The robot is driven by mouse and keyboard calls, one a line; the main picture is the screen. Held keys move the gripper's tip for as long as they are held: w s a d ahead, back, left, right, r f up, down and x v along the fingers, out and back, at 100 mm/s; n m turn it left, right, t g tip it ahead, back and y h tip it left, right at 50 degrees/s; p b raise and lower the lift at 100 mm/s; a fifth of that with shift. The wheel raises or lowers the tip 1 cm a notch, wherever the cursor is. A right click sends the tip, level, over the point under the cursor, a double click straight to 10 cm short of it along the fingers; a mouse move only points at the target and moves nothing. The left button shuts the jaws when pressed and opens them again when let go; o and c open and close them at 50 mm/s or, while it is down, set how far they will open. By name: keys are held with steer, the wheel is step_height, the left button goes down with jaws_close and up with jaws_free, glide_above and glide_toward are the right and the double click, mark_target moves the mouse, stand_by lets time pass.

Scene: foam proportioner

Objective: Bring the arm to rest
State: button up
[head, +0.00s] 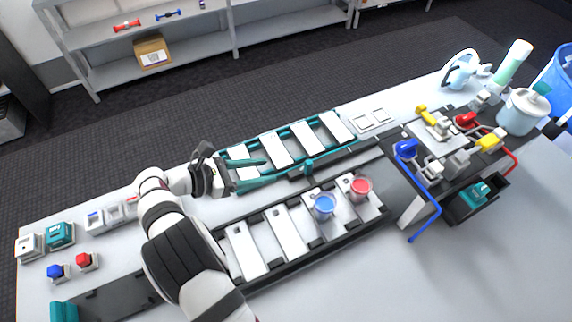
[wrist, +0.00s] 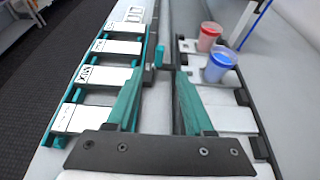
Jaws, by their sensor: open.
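My gripper (head: 266,170) is at the end of my arm, over the left part of the teal-railed rack. Its two teal fingers are apart with nothing between them. In the wrist view the open fingers (wrist: 160,85) point along the gap between two rows of white plates. A small teal post (head: 308,167) stands ahead of the fingertips, apart from them; it also shows in the wrist view (wrist: 160,56). Whether the fingers touch the rack below cannot be told.
A blue cup (head: 324,205) and a red cup (head: 361,188) stand on the near rack (head: 246,248). A valve panel (head: 445,150) with coloured handles and pipes is on the right. Red and blue buttons (head: 56,272) sit at left. Shelves (head: 215,40) stand behind.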

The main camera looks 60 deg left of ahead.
steer(key=shift+v, duration=1.1)
steer(key=w+d+r+m+g+h, duration=0.1)
steer(key=w+d+r+m+h, duration=0.1)
steer(key=w+d+m, duration=0.3)
steer(key=w+d+r+m+g+h, duration=0.1)
steer(key=w+d+r+g+h, duration=0.15)
steer(key=w, duration=0.45)
steer(key=w+d+r+m+g+h, duration=0.1)
steer(key=w+d+r+m+g, duration=0.15)
steer(key=w+d+m, duration=0.4)
steer(key=w+d+r+m+g+h, duration=0.1)
steer(key=d+r+m+g, duration=0.15)
steer(key=d, duration=0.75)
steer(key=s+d+r+m+g+y, duration=0.25)
steer(key=d+m+g, duration=0.25)
steer(key=d+m, duration=0.85)
steer(key=s+d+f+m+y, duration=0.1)
steer(key=s+d+m+y, duration=0.4)
steer(key=s+d+m, duration=0.4)
steer(key=s+m, duration=0.2)
steer(key=m, duration=0.2)
steer(key=shift+s+d+y, duration=0.25)
steer(key=shift+s+y, duration=0.05)
steer(key=shift+y, duration=0.1)
